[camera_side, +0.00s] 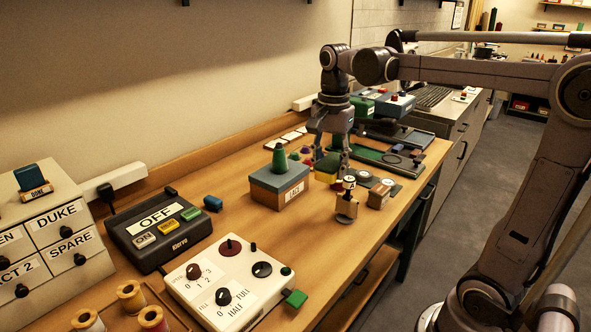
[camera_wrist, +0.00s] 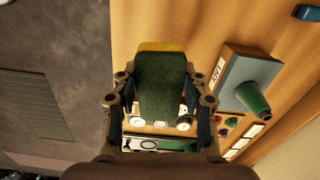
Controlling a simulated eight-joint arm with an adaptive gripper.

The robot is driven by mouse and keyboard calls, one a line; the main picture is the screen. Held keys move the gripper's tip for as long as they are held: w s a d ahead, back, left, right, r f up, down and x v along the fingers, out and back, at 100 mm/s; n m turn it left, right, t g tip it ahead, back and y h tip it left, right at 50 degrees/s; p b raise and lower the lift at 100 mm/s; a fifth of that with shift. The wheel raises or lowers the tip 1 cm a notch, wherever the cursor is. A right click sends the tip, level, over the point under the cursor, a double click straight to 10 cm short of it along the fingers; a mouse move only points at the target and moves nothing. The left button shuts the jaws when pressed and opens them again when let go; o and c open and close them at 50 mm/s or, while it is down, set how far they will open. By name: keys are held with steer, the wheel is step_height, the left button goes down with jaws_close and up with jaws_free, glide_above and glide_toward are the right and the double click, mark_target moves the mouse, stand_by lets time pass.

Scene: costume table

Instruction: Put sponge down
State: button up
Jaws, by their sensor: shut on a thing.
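The sponge (camera_wrist: 160,82) is a block with a dark green face and a yellow layer along its far edge in the wrist view. My gripper (camera_wrist: 160,100) is shut on it, one finger at each side. In the side view my gripper (camera_side: 334,160) points down over the far part of the wooden table, with the sponge (camera_side: 327,164) partly hidden between the fingers. I cannot tell whether the sponge touches the table.
A blue-grey labelled box (camera_side: 279,185) with a green cone on top stands left of my gripper. A wooden stamp (camera_side: 347,203) stands nearer the front edge. A green tray (camera_side: 385,160) lies to the right. A switch panel (camera_side: 228,284) and a black box (camera_side: 158,231) stand nearer the camera.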

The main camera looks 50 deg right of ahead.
steer(key=w+a, duration=0.5)
steer(key=w, duration=0.5)
steer(key=m, duration=0.2)
glide_above(243, 232)
step_height(243, 232, down, 14)
steer(key=shift+s+r, duration=0.1)
steer(key=shift+r, duration=0.05)
steer(key=shift+f, duration=2.1)
steer(key=shift+f, duration=0.15)
steer(key=o, duration=0.7)
